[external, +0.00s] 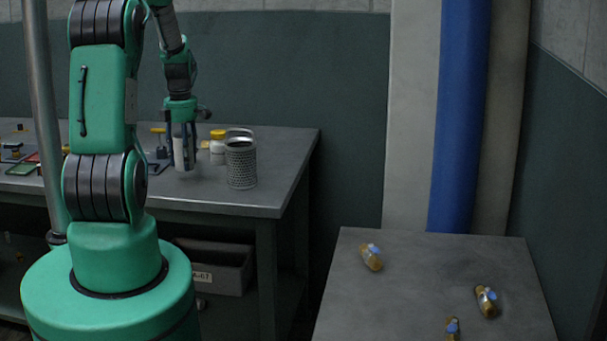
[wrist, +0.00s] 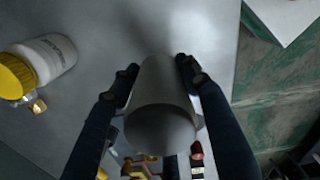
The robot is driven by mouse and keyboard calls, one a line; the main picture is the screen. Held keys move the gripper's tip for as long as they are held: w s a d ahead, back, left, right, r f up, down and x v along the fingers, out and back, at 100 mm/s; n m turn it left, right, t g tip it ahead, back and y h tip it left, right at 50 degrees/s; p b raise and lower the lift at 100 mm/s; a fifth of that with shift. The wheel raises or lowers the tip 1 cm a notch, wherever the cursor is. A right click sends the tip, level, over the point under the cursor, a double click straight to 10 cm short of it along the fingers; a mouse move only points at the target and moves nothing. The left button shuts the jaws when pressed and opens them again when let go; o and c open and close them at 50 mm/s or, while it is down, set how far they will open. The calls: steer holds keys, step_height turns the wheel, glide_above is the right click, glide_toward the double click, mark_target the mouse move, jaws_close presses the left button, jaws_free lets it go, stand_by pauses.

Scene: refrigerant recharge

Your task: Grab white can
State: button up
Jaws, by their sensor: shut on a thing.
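The white can (external: 184,152) stands upright between the fingers of my gripper (external: 182,135), over the grey workbench. In the wrist view the can (wrist: 160,110) looks pale grey, with its round end towards the camera. The two dark fingers of my gripper (wrist: 156,76) are shut on its sides. I cannot tell for sure whether the can's bottom touches the bench. The fingers hide part of the can in the external view.
A white bottle with a yellow cap (external: 217,147) and a perforated metal cup (external: 241,164) stand just right of the can; the bottle also shows in the wrist view (wrist: 47,60). A separate grey table (external: 430,285) at right holds brass fittings (external: 371,257). The workbench (external: 262,201) has clear room at its front.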

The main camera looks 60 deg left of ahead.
steer(key=s+d+r+p, duration=0.1)
steer(key=s+d, duration=0.8)
steer(key=d, duration=0.3)
steer(key=shift+s+d+p, duration=0.15)
steer(key=shift+d+p, duration=0.15)
steer(key=shift+p, duration=0.1)
